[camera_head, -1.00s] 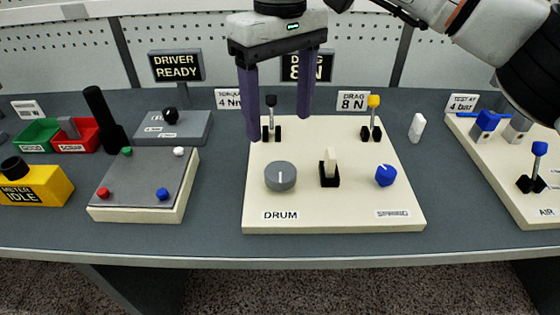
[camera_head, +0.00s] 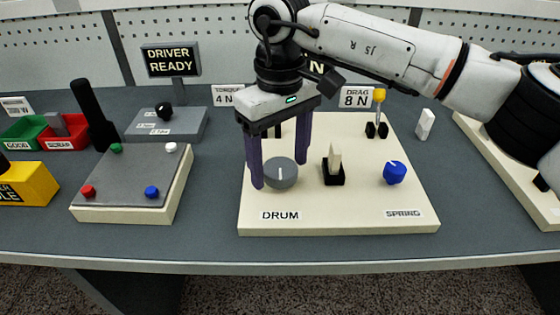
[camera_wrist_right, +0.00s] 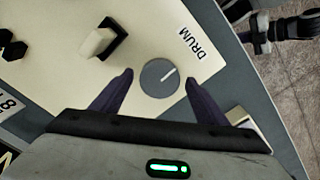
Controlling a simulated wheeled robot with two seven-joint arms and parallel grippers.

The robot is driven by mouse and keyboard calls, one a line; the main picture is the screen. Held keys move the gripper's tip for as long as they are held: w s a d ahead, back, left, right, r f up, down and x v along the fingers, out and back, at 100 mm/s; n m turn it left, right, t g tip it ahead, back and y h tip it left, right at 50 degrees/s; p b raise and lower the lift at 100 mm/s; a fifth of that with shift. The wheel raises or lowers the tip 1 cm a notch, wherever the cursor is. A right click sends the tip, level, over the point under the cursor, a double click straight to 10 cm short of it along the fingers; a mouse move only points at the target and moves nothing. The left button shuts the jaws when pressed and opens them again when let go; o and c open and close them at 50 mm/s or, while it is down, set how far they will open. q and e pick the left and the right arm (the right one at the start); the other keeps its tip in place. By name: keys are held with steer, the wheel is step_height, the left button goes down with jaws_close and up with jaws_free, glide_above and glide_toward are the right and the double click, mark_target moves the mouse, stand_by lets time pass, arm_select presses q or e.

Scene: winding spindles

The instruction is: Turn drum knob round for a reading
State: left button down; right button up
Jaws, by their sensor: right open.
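The drum knob (camera_head: 281,173) is a grey round dial with a white mark, on the cream panel (camera_head: 330,220) above the word DRUM. Its mark points roughly straight back in the head view. My right gripper (camera_head: 279,174) is open, with its purple fingers hanging down near the knob, one to its left and one to its right and behind. In the right wrist view the knob (camera_wrist_right: 159,77) shows between the two spread fingertips (camera_wrist_right: 158,78), with visible gaps to both.
On the same panel are a cream toggle (camera_head: 335,160), a blue spring knob (camera_head: 394,172) and a yellow-tipped lever (camera_head: 379,97). A grey-topped box with small coloured buttons (camera_head: 130,180) stands to the left. The bench front is clear.

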steer(key=shift+f, duration=0.25)
steer(key=c, duration=1.1)
steer(key=shift+o, duration=0.2)
